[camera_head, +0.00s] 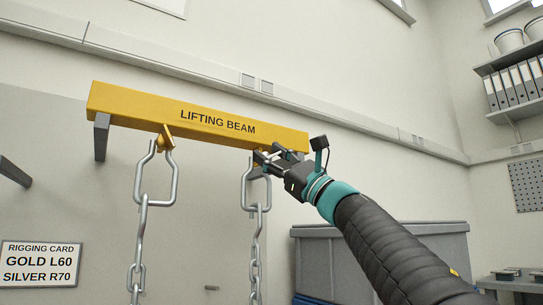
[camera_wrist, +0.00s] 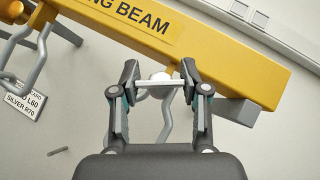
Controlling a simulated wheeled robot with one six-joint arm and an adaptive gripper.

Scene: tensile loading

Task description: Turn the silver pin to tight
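The silver pin (camera_wrist: 160,79) shows in the wrist view as a round head with a pale crossbar. It sits at the top of the right shackle (camera_wrist: 167,122), which hangs under the yellow lifting beam (camera_head: 200,117). My gripper (camera_wrist: 160,82) has one finger at each end of the crossbar, and both fingers appear to touch it. The crossbar lies level between the fingers. In the head view my gripper (camera_head: 272,160) covers the pin and the top of the right shackle (camera_head: 256,192).
A gold pin (camera_head: 166,138) is at the left shackle (camera_head: 157,175). Chains hang below both shackles. The rigging card (camera_head: 39,264) on the wall reads GOLD L60, SILVER R70. A grey bin (camera_head: 330,262) stands below my arm. Dark brackets support the beam's ends.

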